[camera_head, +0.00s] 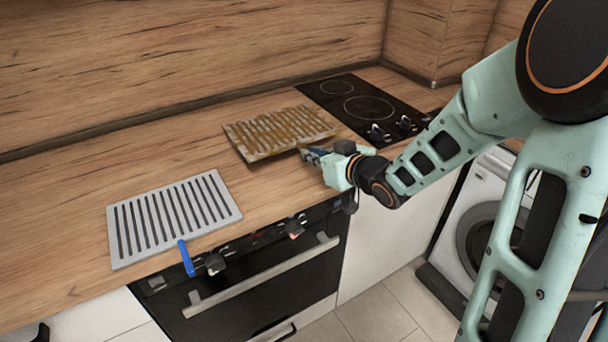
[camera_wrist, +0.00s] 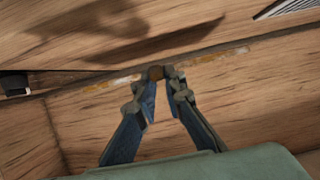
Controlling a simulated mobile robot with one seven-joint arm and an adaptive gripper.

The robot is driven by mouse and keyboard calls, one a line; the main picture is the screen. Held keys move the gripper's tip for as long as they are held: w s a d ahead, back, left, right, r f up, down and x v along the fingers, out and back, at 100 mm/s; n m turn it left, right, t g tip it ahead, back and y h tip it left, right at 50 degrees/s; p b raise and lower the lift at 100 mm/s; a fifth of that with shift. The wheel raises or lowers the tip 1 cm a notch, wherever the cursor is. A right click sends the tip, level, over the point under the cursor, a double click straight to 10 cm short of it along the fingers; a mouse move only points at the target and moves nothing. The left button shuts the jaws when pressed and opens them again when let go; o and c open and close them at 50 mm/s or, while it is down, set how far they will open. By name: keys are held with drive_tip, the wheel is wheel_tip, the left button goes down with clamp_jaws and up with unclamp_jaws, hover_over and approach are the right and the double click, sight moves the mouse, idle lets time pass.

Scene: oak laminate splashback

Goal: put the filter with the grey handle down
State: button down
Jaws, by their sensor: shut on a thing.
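A dirty brown-and-cream slatted filter (camera_head: 280,132) is at the counter's middle, just left of the hob. My gripper (camera_head: 308,154) is shut on its near right side, at the handle. In the wrist view the filter (camera_wrist: 112,84) shows edge-on as a thin stained strip. There my gripper (camera_wrist: 163,75) has its fingertips closed on a small brownish piece of it. The fingers hide most of the handle, so I cannot confirm its grey colour.
A clean grey filter (camera_head: 172,218) with a blue handle (camera_head: 186,258) lies at the left, the handle over the counter's front edge. A black hob (camera_head: 366,106) with knobs is close on the right. The wooden counter (camera_head: 120,170) is clear behind the grey filter.

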sight(306, 176)
drive_tip(key=shift+w+a+f, duration=0.3)
drive_tip(key=shift+a+f, duration=0.05)
drive_tip(key=shift+f, duration=0.15)
drive_tip(key=shift+w+a+f, duration=0.25)
drive_tip(key=shift+a+f, duration=0.1)
drive_tip(key=shift+f, duration=0.15)
drive_tip(key=f, duration=0.1)
drive_tip(key=f+b, duration=0.1)
drive_tip(key=f, duration=0.1)
drive_tip(key=shift+w+a+f, duration=0.15)
drive_tip(key=shift+a+f, duration=0.05)
drive_tip(key=shift+f, duration=0.1)
drive_tip(key=c, duration=2)
unclamp_jaws()
